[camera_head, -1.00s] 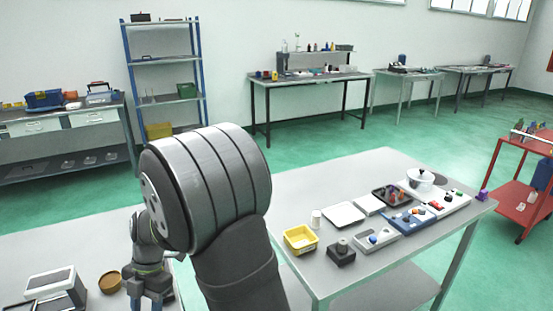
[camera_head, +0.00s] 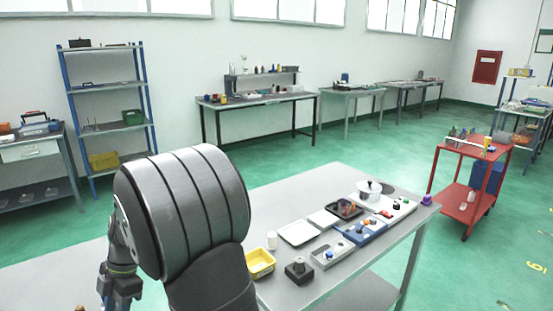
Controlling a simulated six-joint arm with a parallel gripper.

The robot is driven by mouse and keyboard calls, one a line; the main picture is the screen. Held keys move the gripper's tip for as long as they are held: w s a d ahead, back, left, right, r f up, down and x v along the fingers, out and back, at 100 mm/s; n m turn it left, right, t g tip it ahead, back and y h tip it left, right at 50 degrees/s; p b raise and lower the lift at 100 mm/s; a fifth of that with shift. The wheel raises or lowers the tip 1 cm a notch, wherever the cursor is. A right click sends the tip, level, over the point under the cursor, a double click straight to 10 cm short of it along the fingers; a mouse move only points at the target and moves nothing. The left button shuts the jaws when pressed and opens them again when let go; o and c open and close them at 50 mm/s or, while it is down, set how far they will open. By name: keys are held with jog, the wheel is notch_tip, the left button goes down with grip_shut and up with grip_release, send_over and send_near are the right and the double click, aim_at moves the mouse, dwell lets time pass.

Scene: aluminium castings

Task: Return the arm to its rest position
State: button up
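My arm fills the lower left of the view, with its large dark grey joint in front of the near table (camera_head: 285,188). My gripper (camera_head: 118,305) hangs at the lower left edge of the picture, pointing down. Its fingers are cut off by the bottom of the frame, so I cannot see whether it is open or shut, or whether it holds anything.
The near table carries a yellow bin (camera_head: 260,263), a dark block (camera_head: 299,270), white trays (camera_head: 298,233), a blue tray (camera_head: 364,231) and a white pot (camera_head: 369,190). A red cart (camera_head: 463,190) stands to the right. Shelving (camera_head: 112,122) and benches line the back wall. Green floor is clear between.

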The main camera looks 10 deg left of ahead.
jog(key=w+a+r+m+t+y, duration=0.2)
jog(key=w+a+m+t, duration=0.2)
jog(key=a+m, duration=0.8)
jog(key=shift+w+a+m, duration=0.3)
jog(key=shift+w+a, duration=0.65)
jog(key=shift+w, duration=0.15)
jog(key=shift+y, duration=0.3)
jog(key=shift+o, duration=0.3)
jog(key=o, duration=1.2)
jog(key=shift+r, duration=0.1)
jog(key=s+d+r+m+h, duration=0.4)
jog(key=d+r+m+h, duration=0.1)
jog(key=d+m, duration=0.35)
jog(key=shift+m, duration=0.25)
jog(key=f, duration=0.9)
jog(key=shift+w+a+f, duration=0.1)
jog(key=shift+w+f, duration=0.1)
jog(key=shift+f, duration=0.1)
